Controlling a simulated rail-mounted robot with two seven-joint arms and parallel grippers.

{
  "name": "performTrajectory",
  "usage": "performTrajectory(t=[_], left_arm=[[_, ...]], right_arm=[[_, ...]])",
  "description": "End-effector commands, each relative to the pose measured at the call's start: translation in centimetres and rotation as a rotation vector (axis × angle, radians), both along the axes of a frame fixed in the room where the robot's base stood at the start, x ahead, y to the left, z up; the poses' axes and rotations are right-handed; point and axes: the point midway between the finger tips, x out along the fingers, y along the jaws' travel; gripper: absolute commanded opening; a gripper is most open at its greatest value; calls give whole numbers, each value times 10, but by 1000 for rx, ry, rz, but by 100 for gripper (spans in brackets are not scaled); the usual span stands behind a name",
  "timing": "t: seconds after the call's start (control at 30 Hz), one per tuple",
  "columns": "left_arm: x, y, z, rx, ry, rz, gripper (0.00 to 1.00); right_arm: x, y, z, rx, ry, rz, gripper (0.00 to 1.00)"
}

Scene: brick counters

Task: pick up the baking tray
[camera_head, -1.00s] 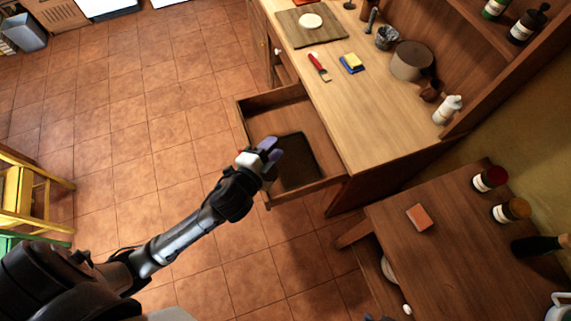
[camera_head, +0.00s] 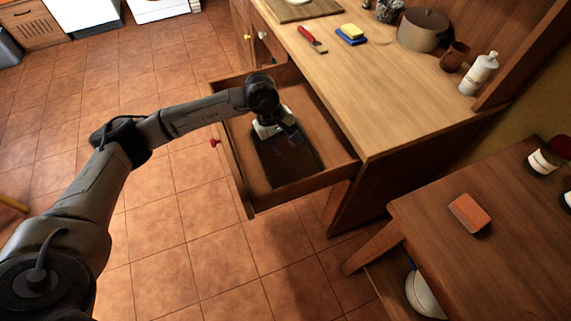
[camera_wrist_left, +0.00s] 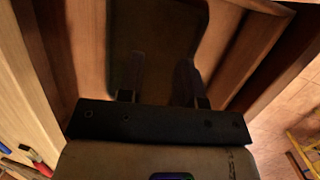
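The baking tray (camera_head: 285,168) is a dark, flat sheet lying in the open wooden drawer (camera_head: 232,168). My left gripper (camera_head: 288,139) points down into the drawer over the tray and hides part of it. In the left wrist view, its two fingers stand apart (camera_wrist_left: 162,82), with the dark tray (camera_wrist_left: 155,28) beyond them. I cannot tell whether the fingertips touch the tray. Nothing shows held between them. My right gripper is not in view.
The drawer walls rise closely around the left gripper. The counter (camera_head: 385,105) above the drawer carries a red-handled tool (camera_head: 312,38), a sponge (camera_head: 351,33), a pot (camera_head: 423,30) and a white bottle (camera_head: 479,74). A lower table (camera_head: 450,265) with a brick-coloured block (camera_head: 469,213) stands at right.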

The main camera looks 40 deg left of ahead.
Motion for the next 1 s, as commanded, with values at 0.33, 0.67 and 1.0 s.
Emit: performTrajectory(t=[0.33, 0.67, 1.0], left_arm=[[1, 82, -23, 318, 61, -34, 33], [0, 84, -77, 326, 65, -36, 33], [1, 84, -98, 325, 62, -35, 33]], right_arm=[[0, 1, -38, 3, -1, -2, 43], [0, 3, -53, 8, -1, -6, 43], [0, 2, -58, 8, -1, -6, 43]])
